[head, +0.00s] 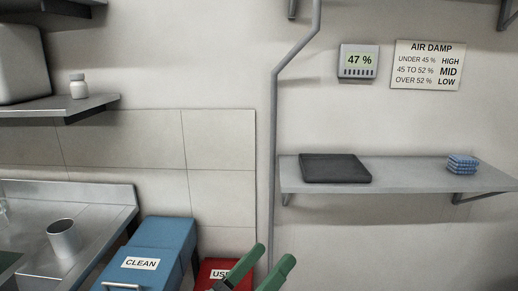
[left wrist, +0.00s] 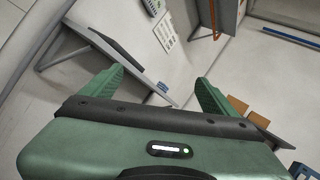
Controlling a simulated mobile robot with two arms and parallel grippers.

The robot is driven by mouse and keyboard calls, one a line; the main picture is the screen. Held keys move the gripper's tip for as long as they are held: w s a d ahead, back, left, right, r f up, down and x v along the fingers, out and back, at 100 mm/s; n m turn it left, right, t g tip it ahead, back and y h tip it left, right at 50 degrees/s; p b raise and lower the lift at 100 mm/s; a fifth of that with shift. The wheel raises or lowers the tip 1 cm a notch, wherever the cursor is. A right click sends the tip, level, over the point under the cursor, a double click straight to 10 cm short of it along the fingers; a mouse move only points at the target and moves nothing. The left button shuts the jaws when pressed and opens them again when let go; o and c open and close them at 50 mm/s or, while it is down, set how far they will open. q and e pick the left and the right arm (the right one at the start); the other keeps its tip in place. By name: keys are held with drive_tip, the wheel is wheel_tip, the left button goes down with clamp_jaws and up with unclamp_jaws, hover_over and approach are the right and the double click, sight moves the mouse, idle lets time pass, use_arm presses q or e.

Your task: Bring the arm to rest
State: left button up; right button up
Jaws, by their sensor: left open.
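My left gripper (head: 259,268) shows at the bottom middle of the head view, its two green fingers apart with nothing between them. It is in front of the red bin (head: 212,270), whose label it partly covers. In the left wrist view the green fingers (left wrist: 160,92) are spread wide and empty, with the grey shelf and wall beyond. My right gripper is in neither view.
A wall shelf (head: 420,178) on the right holds a dark flat slab (head: 335,168) and a folded blue cloth (head: 462,163). A blue bin (head: 165,245) labelled CLEAN stands left of the red one. A steel counter (head: 100,212) holds a metal cup (head: 63,238). A meter (head: 358,62) reads 47 %.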

use_arm(q)
drive_tip(key=w+a+f+n+t+y, duration=0.1)
drive_tip(key=a+f+n+y, duration=0.4)
drive_tip(key=a+n+y, duration=0.45)
drive_tip(key=w+a+f+n+t+y, duration=0.1)
drive_tip(key=a+f+n+y, duration=0.45)
drive_tip(key=n, duration=0.75)
drive_tip(key=s+a+f+n+g+y, duration=0.2)
drive_tip(key=s+a+f+n+g, duration=0.4)
drive_tip(key=f, duration=0.3)
drive_tip(key=s+f+n+g, duration=0.4)
drive_tip(key=s+f, duration=0.2)
drive_tip(key=s, duration=0.4)
drive_tip(key=s+f+n+g, duration=0.45)
drive_tip(key=s+f, duration=0.25)
drive_tip(key=s, duration=0.2)
wheel_tip(320, 180, down, 23)
drive_tip(key=s+g+p, duration=0.1)
drive_tip(key=s+p, duration=0.1)
drive_tip(key=s+a+f, duration=0.2)
drive_tip(key=s+f, duration=0.5)
drive_tip(key=s, duration=0.1)
drive_tip(key=s+a+f+g+p, duration=0.1)
drive_tip(key=s+a+f, duration=0.1)
drive_tip(key=s+f, duration=0.6)
drive_tip(key=shift+s+h, duration=0.3)
drive_tip(key=shift+s, duration=0.05)
